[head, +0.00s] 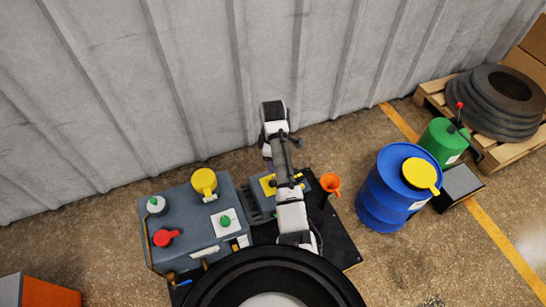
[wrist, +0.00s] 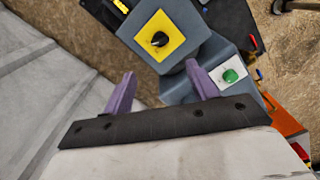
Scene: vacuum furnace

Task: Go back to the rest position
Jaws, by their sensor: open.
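In the wrist view my gripper (wrist: 160,70) has its two purple fingers spread apart with nothing between them. Beyond the fingertips is a grey box with a yellow plate (wrist: 178,25) and a black knob (wrist: 159,39). In the head view my arm rises over the dark base plate and partly covers the yellow plate (head: 265,187). My gripper's fingers cannot be made out there. The blue-grey machine (head: 185,215) stands left of the arm, with a white plate and green knob (head: 226,221), which also shows in the wrist view (wrist: 230,76).
The machine also carries a yellow cap (head: 204,181) and a red valve handle (head: 166,238). An orange funnel (head: 330,183) stands right of the arm. A blue drum (head: 386,195) and a green canister (head: 443,141) stand farther right. A corrugated wall (head: 200,80) closes off the back.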

